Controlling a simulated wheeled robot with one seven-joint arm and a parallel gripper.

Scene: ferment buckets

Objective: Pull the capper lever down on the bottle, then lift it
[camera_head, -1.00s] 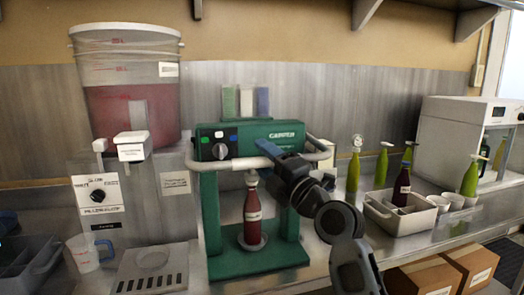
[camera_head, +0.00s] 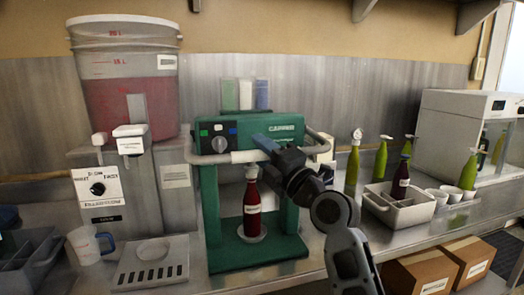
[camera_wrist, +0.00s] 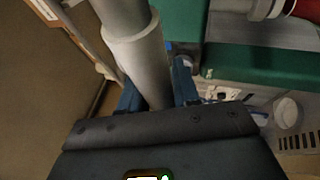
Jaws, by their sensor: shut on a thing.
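The green capper (camera_head: 224,258) stands on the steel counter in the head view. Its pale grey bar lever (camera_head: 220,158) runs across the front, below the control panel. A dark red bottle (camera_head: 252,207) stands upright on the capper's base, its pale top just under the lever. My gripper (camera_head: 266,145) is at the lever's front bar, right of its middle. In the wrist view my gripper's blue fingers (camera_wrist: 156,88) sit on both sides of the lever's thick grey sleeve (camera_wrist: 138,52), shut on it. The exact finger contact is partly hidden.
A large bucket of red liquid (camera_head: 125,85) stands back left above a filler unit. A clear jug (camera_head: 88,247) and a drip tray (camera_head: 152,262) are at front left. Green bottles (camera_head: 380,158) and a grey bin (camera_head: 398,213) stand right. Cardboard boxes (camera_head: 425,277) sit lower right.

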